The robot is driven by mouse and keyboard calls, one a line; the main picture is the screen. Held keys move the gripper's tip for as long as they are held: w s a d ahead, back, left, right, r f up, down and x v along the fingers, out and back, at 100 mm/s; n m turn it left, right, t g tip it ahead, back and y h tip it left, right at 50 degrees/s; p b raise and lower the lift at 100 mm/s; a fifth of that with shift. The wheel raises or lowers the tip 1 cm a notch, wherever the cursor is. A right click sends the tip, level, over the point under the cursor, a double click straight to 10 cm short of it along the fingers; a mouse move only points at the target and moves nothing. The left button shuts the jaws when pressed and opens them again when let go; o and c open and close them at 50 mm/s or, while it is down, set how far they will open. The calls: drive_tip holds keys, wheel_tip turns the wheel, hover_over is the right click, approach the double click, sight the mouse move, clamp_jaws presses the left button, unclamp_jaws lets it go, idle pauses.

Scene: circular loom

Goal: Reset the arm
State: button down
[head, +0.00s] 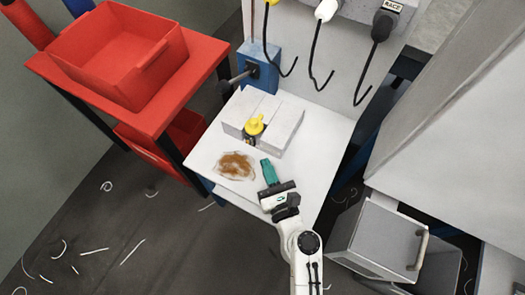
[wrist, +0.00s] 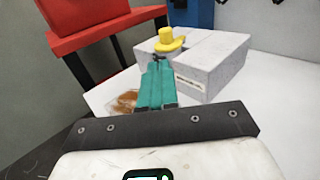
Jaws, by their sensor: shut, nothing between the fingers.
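My gripper (head: 266,163) is shut and empty, with its teal fingers together. It is over the front part of the white table (head: 310,160), to the right of a brown stain (head: 236,166). My arm comes in from the bottom of the head view. I cannot tell how high the fingers are above the table.
A red bin (head: 118,55) stands on a red cart at the left. A blue box with a dark lever (head: 240,77) is behind the table. White scraps litter the floor.

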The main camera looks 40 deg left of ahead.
drive_tip(key=v, duration=0.3)
drive_tip(key=shift+s+d, duration=0.2)
